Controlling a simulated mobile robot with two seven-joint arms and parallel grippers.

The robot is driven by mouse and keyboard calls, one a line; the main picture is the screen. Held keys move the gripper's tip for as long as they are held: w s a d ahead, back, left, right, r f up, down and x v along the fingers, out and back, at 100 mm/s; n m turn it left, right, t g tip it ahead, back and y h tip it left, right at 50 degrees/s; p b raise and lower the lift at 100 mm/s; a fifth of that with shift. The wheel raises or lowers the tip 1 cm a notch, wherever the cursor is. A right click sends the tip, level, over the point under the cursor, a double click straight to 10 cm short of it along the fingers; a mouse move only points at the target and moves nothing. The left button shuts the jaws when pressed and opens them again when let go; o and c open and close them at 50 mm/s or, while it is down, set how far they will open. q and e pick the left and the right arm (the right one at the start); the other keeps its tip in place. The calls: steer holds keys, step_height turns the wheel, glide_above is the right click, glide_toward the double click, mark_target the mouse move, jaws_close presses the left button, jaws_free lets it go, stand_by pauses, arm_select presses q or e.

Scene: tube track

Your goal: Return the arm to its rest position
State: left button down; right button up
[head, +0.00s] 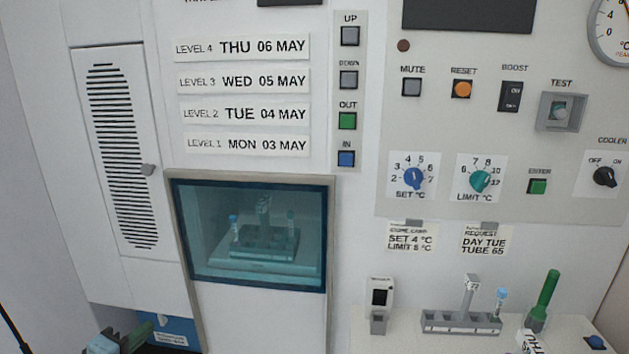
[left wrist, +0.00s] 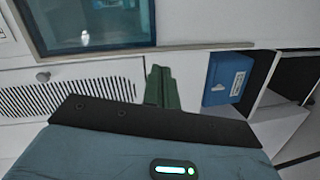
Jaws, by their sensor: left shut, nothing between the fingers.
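My left gripper (head: 137,337) shows at the bottom left of the head view, cut off by the lower edge. Its green fingers (left wrist: 162,86) stand together in the left wrist view, shut with nothing between them. They are below the dark-framed window (head: 250,235) of the cabinet and near a blue box (head: 172,328) in a low opening. The same blue box (left wrist: 227,79) is to the right of the fingers in the left wrist view. My right gripper does not show.
A vented door (head: 118,150) with a knob is at the left. The control panel (head: 500,135) is at upper right.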

arm_select(q)
steer(key=s+d+f+m+g+y, duration=0.1)
steer(key=s+d+f+m+g, duration=0.35)
steer(key=s+f, duration=0.65)
steer(key=s+d+f+m+g, duration=0.1)
steer(key=s+d+f+m, duration=0.55)
steer(key=s+f, duration=0.55)
steer(key=s+d+f+m, duration=0.1)
steer(key=s+d+m, duration=0.1)
steer(key=s, duration=0.4)
steer(key=s+d+f+m+g+p, duration=0.1)
steer(key=s+d+f, duration=0.1)
steer(key=s, duration=0.3)
steer(key=shift+s+d+m, duration=0.4)
steer(key=shift+d, duration=0.1)
steer(key=shift+f+g, duration=0.1)
steer(key=shift+g, duration=0.15)
